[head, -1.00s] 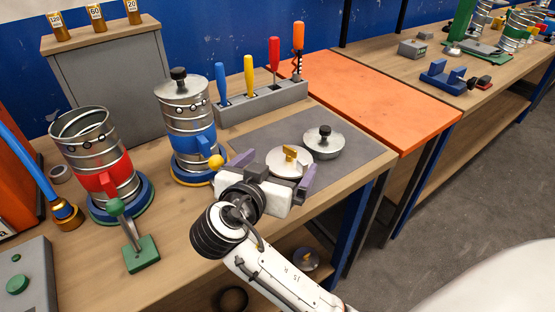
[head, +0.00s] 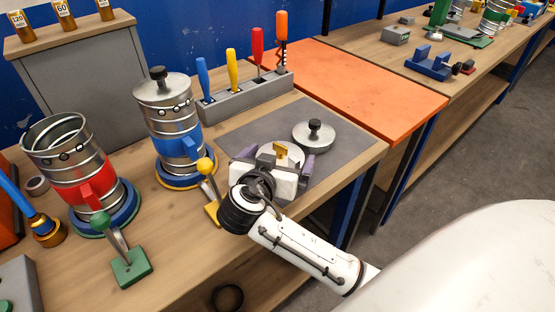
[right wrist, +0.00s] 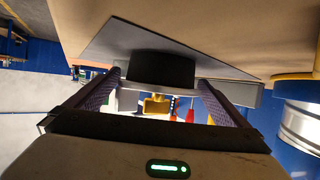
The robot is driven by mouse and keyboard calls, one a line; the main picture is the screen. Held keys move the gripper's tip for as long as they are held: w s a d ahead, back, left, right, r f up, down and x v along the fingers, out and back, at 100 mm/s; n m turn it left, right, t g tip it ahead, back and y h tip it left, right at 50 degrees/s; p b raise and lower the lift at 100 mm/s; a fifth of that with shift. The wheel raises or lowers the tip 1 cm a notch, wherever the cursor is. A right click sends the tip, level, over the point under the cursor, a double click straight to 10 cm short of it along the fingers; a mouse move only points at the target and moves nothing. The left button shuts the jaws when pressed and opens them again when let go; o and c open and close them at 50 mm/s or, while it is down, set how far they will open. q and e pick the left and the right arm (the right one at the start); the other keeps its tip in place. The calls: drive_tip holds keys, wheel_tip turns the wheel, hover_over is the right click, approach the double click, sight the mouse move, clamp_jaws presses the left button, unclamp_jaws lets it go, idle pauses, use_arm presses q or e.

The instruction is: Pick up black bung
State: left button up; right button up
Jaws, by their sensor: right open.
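A round pale disc with a brass handle (head: 281,149) lies on the grey mat. In the right wrist view, which looks upside down, a wide black body (right wrist: 160,68) shows against the mat, with a pale rim and the brass handle (right wrist: 157,106) beside it. This appears to be the black bung. My right gripper (head: 278,160) is open around it, with one purple-grey finger on each side. In the right wrist view small gaps show between the fingers and the black body. The gripper hides the bung's near side in the head view. My left gripper is not in view.
A silver lid with a black knob (head: 314,136) sits just right on the mat (head: 245,135). A yellow-knobbed lever (head: 208,180) and a lidded blue-banded duct (head: 168,125) stand to the left. A tool rack (head: 245,95) is behind. The orange tabletop (head: 365,90) is clear.

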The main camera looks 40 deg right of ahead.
drive_tip(key=shift+c, duration=0.3)
drive_tip(key=c, duration=1.1)
drive_tip(key=shift+r, duration=0.1)
